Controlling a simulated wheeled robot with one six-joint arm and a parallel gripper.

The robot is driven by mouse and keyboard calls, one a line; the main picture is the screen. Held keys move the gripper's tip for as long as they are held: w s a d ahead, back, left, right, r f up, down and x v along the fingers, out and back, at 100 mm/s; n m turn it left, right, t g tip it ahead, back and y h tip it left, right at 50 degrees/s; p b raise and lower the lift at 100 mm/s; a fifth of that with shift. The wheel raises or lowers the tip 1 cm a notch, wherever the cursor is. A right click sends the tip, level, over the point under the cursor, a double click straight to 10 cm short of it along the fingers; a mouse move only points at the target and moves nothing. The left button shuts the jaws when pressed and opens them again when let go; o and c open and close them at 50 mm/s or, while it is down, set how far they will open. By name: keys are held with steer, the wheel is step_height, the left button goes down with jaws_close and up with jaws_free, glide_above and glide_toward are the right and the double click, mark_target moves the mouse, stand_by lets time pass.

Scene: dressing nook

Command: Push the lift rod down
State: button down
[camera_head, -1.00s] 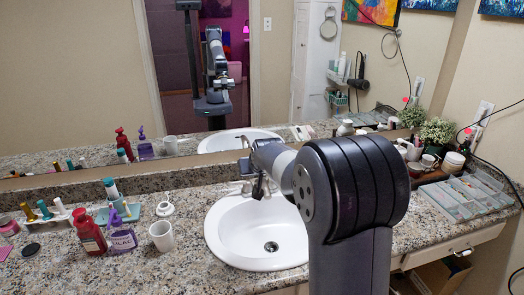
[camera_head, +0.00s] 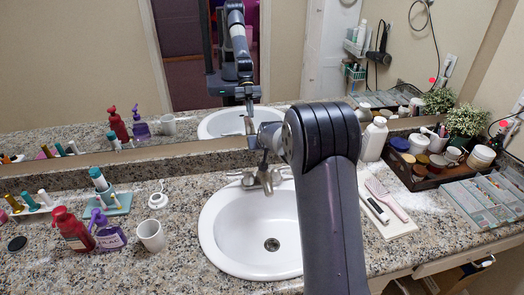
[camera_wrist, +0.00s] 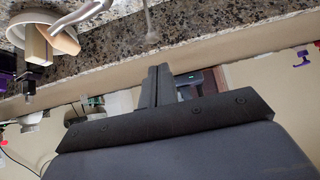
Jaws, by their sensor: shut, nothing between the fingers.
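The chrome faucet (camera_head: 263,179) stands at the back rim of the white sink (camera_head: 222,232). I cannot make out the lift rod for certain in the head view, where my gripper and the faucet crowd that spot. In the wrist view a thin blurred metal stem with a rounded end (camera_wrist: 151,37) shows against the granite; it may be the lift rod. My gripper (camera_head: 263,163) is shut and empty, pointing down just above or behind the faucet. Its closed fingers also show in the wrist view (camera_wrist: 157,86), apart from that stem.
A low backsplash and mirror (camera_head: 180,60) stand close behind the faucet. Left are a white cup (camera_head: 151,236), a purple bottle (camera_head: 107,233) and a red bottle (camera_head: 72,230). Right are a white bottle (camera_head: 374,139), a hairbrush (camera_head: 386,198) and a dark tray (camera_head: 436,178).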

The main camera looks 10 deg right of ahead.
steer(key=shift+f, duration=1.3)
steer(key=shift+s+f, duration=0.1)
